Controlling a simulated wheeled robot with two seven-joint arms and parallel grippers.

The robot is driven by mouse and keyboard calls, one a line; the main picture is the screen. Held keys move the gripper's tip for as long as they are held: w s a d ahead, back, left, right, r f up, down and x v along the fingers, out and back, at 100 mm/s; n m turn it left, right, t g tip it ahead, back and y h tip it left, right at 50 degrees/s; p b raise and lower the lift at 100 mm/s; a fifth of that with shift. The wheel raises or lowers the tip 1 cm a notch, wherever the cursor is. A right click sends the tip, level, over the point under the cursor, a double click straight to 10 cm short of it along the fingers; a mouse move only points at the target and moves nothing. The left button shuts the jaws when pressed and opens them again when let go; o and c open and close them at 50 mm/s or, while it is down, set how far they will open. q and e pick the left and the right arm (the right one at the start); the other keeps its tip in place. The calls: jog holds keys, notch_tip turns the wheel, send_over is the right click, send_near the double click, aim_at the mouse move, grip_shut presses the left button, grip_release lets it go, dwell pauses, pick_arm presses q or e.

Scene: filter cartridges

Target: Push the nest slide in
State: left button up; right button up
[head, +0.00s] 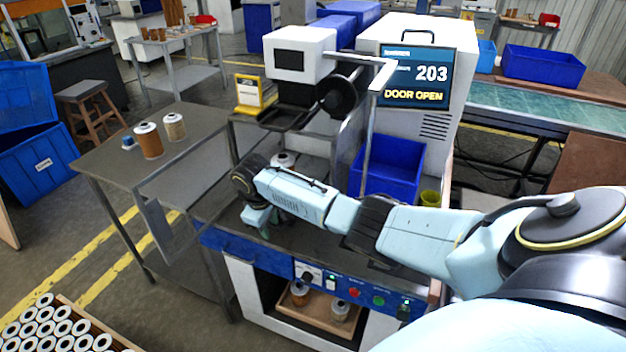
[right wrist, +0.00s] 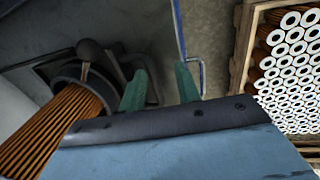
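The test machine (head: 433,50) has its door open, and its screen reads 203 and DOOR OPEN. My right gripper (head: 262,222) is low over the front of the machine's deck; its green fingers are partly hidden by my wrist. In the right wrist view the two fingers (right wrist: 161,88) stand apart with no object visible between them. The nest, a dark grey ring (right wrist: 68,71), holds a brown pleated filter cartridge (right wrist: 50,130) beside the left finger. A dark bracket-like handle (right wrist: 153,88) is close by that finger; contact is unclear. The cartridge's white top (head: 283,160) shows behind my arm. My left gripper is out of view.
A blue bin (head: 388,170) and a yellow-green cup (head: 430,197) are right of the deck. A crate of many cartridges (head: 55,325) stands at lower left. A control panel (head: 350,290) runs along the machine front.

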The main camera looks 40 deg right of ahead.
notch_tip(320, 180, up, 12)
jog(key=s+a+p, duration=0.1)
jog(key=a+p, duration=0.1)
jog(key=s+a+f+b, duration=0.1)
jog(key=s+f, duration=0.4)
jog(key=f, duration=0.6)
jog(key=s+a+f+m+b, duration=0.1)
jog(key=s+f, duration=0.4)
jog(key=f, duration=0.7)
jog(key=s+a+f+y+b, duration=0.1)
jog(key=s+f, duration=0.4)
jog(key=f, duration=0.7)
jog(key=shift+s+a+t+b, duration=0.3)
jog(key=shift+s+a+b, duration=0.1)
jog(key=shift+a, duration=0.1)
